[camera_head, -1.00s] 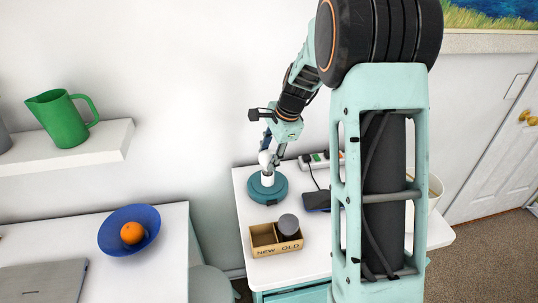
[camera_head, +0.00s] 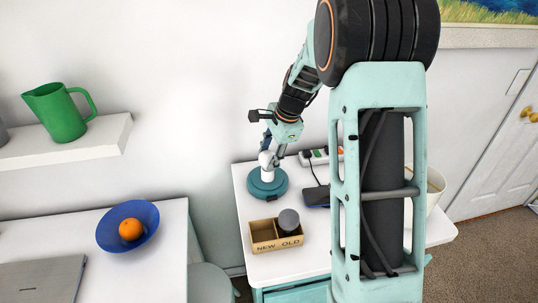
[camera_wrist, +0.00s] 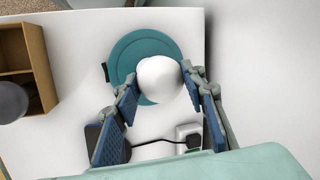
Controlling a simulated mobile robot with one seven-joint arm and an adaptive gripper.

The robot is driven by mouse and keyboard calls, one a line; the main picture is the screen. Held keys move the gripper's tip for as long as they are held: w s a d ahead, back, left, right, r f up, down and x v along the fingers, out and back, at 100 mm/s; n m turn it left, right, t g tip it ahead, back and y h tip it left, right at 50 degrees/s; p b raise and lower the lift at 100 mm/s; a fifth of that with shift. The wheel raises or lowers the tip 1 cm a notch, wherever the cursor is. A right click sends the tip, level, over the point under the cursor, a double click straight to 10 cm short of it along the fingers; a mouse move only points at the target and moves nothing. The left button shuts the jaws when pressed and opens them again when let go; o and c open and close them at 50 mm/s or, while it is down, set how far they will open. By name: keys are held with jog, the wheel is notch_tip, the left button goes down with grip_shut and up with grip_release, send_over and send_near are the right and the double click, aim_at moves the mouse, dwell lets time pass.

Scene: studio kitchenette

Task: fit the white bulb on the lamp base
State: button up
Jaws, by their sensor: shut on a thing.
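The white bulb (camera_wrist: 160,78) is between the two fingers of my gripper (camera_wrist: 158,80) in the wrist view, and the gripper is shut on it. In the head view, my gripper (camera_head: 272,152) holds the bulb (camera_head: 265,158) over the round teal lamp base (camera_head: 256,188). The base has a short white upright part (camera_head: 267,176) directly below the bulb. In the wrist view the bulb covers part of the teal base (camera_wrist: 122,48). I cannot tell whether the bulb touches or sits in the socket.
A box (camera_head: 277,246) marked NEW and OLD stands in front, with a dark grey bulb (camera_head: 289,219) on its OLD side. A dark flat device (camera_head: 316,196) and a power strip (camera_head: 318,157) lie right of the base. A blue bowl (camera_head: 151,217) holds an orange on the left table.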

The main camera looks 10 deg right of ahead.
jog(key=shift+f, duration=0.1)
dwell(0.3)
jog(key=o, duration=1.3)
jog(key=shift+c, duration=0.2)
jog(key=v, duration=1.2)
